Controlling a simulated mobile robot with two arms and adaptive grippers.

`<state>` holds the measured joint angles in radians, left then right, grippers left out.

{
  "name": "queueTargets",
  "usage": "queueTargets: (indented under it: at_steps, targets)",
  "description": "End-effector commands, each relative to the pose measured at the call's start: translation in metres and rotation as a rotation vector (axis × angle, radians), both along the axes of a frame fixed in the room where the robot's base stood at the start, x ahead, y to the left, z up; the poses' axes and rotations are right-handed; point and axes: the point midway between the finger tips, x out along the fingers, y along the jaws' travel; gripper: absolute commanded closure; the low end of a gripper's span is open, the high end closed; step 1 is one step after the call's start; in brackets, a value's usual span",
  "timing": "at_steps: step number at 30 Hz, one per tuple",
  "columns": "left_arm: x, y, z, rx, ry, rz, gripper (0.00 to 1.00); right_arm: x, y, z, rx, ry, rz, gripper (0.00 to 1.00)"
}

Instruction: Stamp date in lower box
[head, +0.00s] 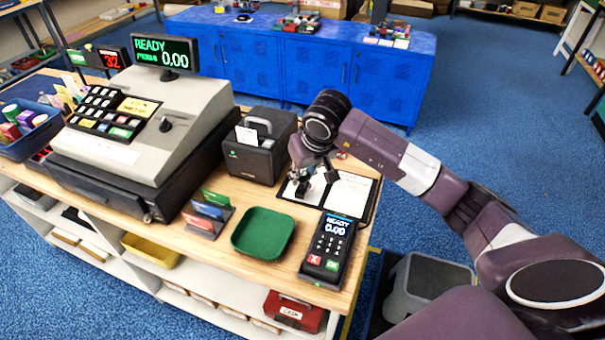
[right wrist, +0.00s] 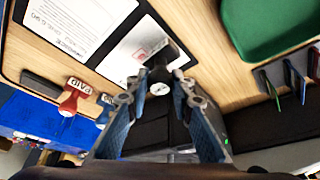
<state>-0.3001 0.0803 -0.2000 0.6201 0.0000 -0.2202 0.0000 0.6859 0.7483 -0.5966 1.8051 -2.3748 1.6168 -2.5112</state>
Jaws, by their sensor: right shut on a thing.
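My right gripper (head: 303,180) is over a black document board (head: 368,208) on the wooden counter. In the right wrist view its fingers (right wrist: 160,88) are shut on a dark stamp (right wrist: 158,74) with a pale round end. The stamp head is at a white sheet (right wrist: 122,62); whether it touches the paper I cannot tell. A small red mark (right wrist: 142,54) shows on the sheet beside the stamp head, partly hidden. A second printed sheet (right wrist: 65,25) lies next to it on the board. No lower box can be made out clearly. My left gripper is out of view.
A red PAID stamp (right wrist: 72,96) and a blue stamp (right wrist: 105,104) stand near the board. A receipt printer (head: 258,150), green tray (head: 263,233), card terminal (head: 328,250) and card rack (head: 207,214) crowd around. A cash register (head: 150,120) stands left.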

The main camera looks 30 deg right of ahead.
Motion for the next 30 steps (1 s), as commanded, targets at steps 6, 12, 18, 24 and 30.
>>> queueTargets:
  at_steps: [6,12,18,24,30]
  targets:
    - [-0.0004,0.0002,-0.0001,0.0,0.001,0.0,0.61,0.0002,-0.0001,0.0004,0.0,-0.001,0.0,0.94]
    - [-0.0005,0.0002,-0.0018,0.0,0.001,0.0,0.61,0.0002,-0.0002,-0.0012,0.0,-0.001,0.0,0.94]
    - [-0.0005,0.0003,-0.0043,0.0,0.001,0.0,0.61,0.0003,-0.0002,-0.0037,0.0,-0.001,0.0,0.94]
    - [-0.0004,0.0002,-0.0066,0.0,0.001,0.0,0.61,0.0002,-0.0002,-0.0061,0.0,-0.001,0.0,0.94]
    - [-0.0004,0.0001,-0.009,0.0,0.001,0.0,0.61,0.0003,-0.0001,-0.0085,0.0,-0.001,0.0,0.94]
